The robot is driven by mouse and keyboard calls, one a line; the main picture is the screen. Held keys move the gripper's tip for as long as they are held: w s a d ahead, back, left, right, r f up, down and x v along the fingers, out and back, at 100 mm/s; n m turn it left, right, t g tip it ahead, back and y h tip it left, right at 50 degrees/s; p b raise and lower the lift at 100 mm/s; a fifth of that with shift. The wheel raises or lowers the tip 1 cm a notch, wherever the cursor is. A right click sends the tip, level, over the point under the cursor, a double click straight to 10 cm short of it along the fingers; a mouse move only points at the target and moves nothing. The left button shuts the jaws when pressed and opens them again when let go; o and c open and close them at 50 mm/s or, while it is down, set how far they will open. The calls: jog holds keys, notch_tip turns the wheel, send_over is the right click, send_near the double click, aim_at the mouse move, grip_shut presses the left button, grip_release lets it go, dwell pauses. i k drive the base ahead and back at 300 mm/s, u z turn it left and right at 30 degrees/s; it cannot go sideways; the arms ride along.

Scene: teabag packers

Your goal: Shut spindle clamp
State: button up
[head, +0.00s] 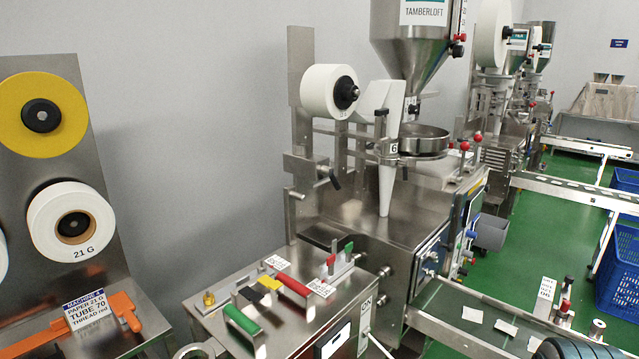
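A white paper roll (328,92) sits on the spindle of the near packing machine (375,245), left of the steel hopper (412,45). A black hub (345,92) with a small lever-like part shows at the roll's right end. It looks like the spindle clamp, but I cannot tell whether it is open or shut. A white web (384,125) hangs beside the roll and narrows into a white tube below.
A steel bench (300,320) with green and red handles stands in front of the machine. A rack at the left holds a yellow roll (42,115) and a white roll labelled 21 G (72,224). A conveyor (450,305) carries teabags at the right; green floor (510,265) shows beyond.

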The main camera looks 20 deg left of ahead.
aim_at(329, 170)
jog(key=u, duration=1.4)
jog(key=k, duration=1.3)
jog(key=z, duration=0.05)
jog(key=i, duration=0.55)
jog(key=z, duration=0.5)
jog(key=i, duration=1.3)
jog(key=u, duration=0.7)
